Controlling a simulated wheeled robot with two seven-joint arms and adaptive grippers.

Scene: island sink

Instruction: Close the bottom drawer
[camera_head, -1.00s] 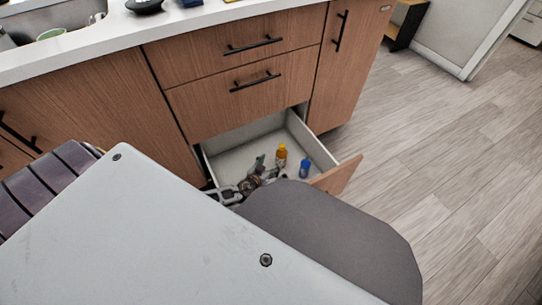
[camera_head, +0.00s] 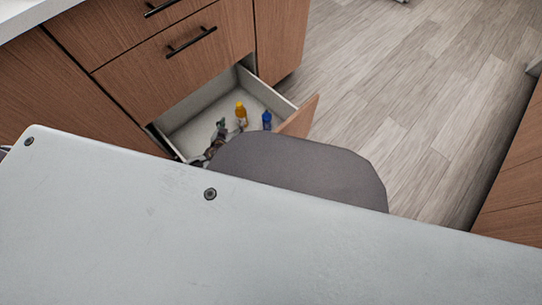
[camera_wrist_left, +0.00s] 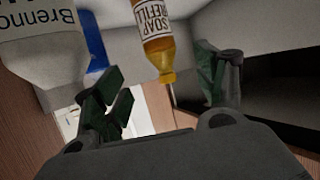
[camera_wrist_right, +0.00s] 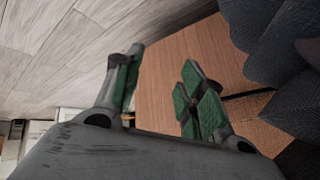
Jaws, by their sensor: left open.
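The bottom drawer stands open, with its wooden front (camera_head: 298,118) pulled well out from the cabinet and its light grey inside showing. My left gripper (camera_head: 219,137) is over the left part of the open drawer, partly hidden by my own body. In the left wrist view, my left gripper (camera_wrist_left: 163,84) has its fingers spread, with nothing between the tips that I can see as held. My right gripper (camera_wrist_right: 155,88) shows only in the right wrist view, fingers apart and empty, with a wooden panel behind it. The lower part of the drawer front is hidden.
A yellow soap refill bottle (camera_head: 241,112) and a blue bottle (camera_head: 267,121) stand in the drawer. A white labelled bottle (camera_wrist_left: 40,45) is close to the left gripper. A closed drawer (camera_head: 185,60) is above. Clear wooden floor (camera_head: 400,90) lies right, before another wooden cabinet (camera_head: 515,170).

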